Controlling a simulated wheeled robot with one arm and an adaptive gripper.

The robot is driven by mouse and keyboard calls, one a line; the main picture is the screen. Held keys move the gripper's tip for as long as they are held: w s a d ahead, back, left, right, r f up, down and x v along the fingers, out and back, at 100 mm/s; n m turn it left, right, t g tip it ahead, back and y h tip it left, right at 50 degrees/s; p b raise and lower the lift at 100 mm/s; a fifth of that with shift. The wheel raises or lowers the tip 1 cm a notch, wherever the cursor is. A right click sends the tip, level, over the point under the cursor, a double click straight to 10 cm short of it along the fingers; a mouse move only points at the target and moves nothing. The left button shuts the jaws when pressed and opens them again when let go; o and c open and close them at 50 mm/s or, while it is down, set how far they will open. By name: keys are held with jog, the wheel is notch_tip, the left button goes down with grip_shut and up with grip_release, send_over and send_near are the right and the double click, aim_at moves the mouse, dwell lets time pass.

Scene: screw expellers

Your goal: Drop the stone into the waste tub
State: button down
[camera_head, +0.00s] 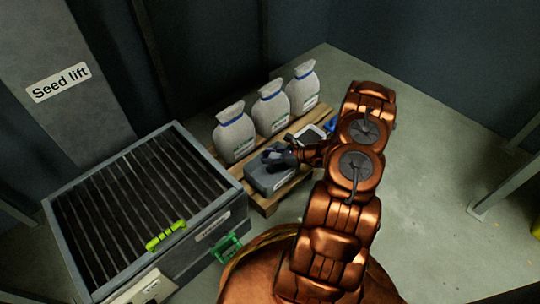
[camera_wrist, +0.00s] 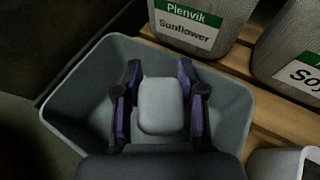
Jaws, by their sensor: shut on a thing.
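The stone (camera_wrist: 161,105) is a pale grey rounded block, seen in the wrist view between my two purple-padded fingers. My gripper (camera_wrist: 159,82) is shut on it, with a finger on each side. Behind the stone in that view is the grey waste tub (camera_wrist: 70,108), whose open inside surrounds the gripper in the picture. How far the stone is above the tub floor is hard to tell. In the head view my gripper (camera_head: 280,155) is over the grey tub (camera_head: 262,184); the stone is not clearly visible there.
Several white seed sacks (camera_head: 235,133) stand on a wooden pallet (camera_head: 268,204) behind the tub. One sack label reads Plenvik Sunflower (camera_wrist: 188,25). A white container (camera_wrist: 270,163) stands at right. A slatted machine (camera_head: 130,205) with a green handle (camera_head: 166,236) is at left.

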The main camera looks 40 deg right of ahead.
jog(key=c, duration=0.6)
grip_release()
jog(key=v, duration=1.2)
